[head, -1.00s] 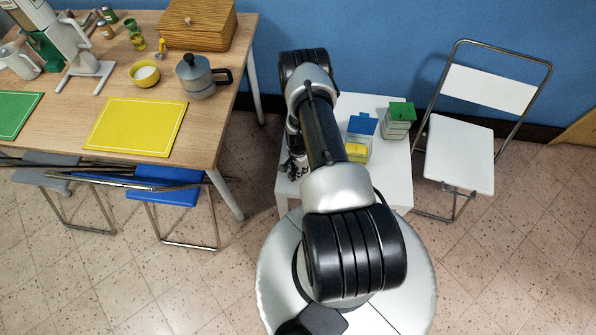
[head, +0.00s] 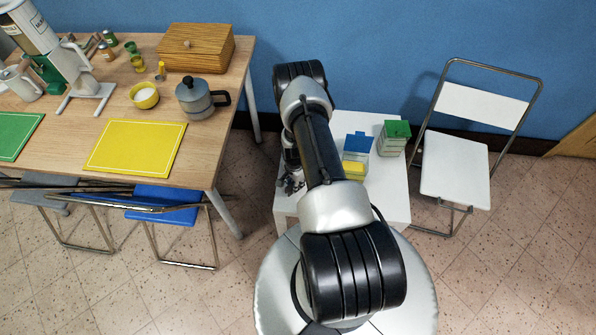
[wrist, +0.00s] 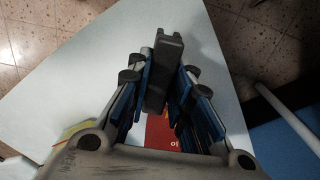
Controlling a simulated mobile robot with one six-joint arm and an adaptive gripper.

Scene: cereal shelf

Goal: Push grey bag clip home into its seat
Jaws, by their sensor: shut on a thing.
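The grey bag clip (wrist: 165,62) shows in the wrist view as a dark grey bar between the blue-padded fingers of my gripper (wrist: 160,85). My gripper is shut on it, and the clip's far end sticks out past the fingertips over a white tabletop. In the head view my gripper (head: 292,183) is small and dark at the left edge of the low white table (head: 393,205), partly hidden by my arm. I cannot make out the clip there. I cannot identify its seat in either view.
A red thing with white marks (wrist: 158,130) lies below the fingers. A blue-lidded clear container (head: 358,145) and a green-lidded one (head: 393,138) stand on the white table. A white folding chair (head: 455,168) is at right; the wooden table (head: 200,150) is at left.

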